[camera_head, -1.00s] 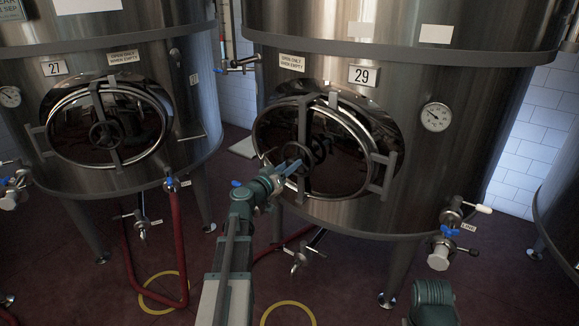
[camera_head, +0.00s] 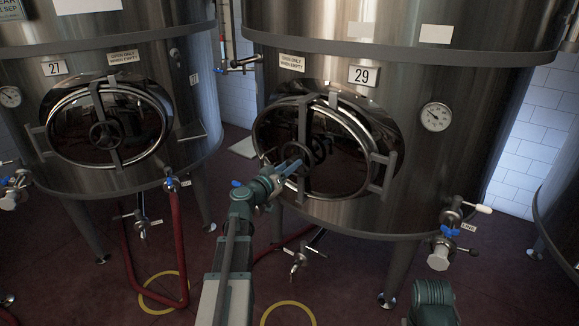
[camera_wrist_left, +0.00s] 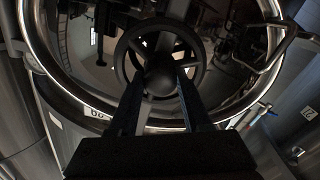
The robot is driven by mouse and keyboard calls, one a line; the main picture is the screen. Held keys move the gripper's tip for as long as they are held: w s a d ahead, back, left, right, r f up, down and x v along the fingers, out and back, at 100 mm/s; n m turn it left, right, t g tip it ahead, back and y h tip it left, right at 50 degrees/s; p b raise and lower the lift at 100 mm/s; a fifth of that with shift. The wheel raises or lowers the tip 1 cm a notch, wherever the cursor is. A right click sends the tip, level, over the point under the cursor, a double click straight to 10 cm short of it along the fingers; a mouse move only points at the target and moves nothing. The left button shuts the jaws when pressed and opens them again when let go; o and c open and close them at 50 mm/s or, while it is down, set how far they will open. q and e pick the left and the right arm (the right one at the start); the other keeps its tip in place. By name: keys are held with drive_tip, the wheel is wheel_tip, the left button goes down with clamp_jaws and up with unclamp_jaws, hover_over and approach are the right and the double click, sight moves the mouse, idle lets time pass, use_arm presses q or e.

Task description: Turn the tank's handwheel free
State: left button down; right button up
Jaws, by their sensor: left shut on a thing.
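The dark handwheel (camera_wrist_left: 199,70) sits on the oval hatch door (camera_head: 345,165) of tank 29. In the left wrist view it is a round wheel with spokes and a central hub. My left gripper (camera_head: 298,164) is at this wheel, and the arm reaches up to it from below. In the left wrist view, the two fingers of the left gripper (camera_wrist_left: 162,82) lie on either side of the hub and are shut on the wheel. The gripper partly hides the wheel in the head view. My right gripper is out of view.
Tank 27 (camera_head: 190,110) stands at the left with a similar hatch. A red hose (camera_head: 180,245) hangs at the left. Dark red floor lies below.

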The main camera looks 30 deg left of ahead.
use_arm(q)
drive_tip(key=shift+n, duration=8.5)
drive_tip(key=shift+c, duration=1.7)
unclamp_jaws()
drive_tip(key=shift+s, duration=0.15)
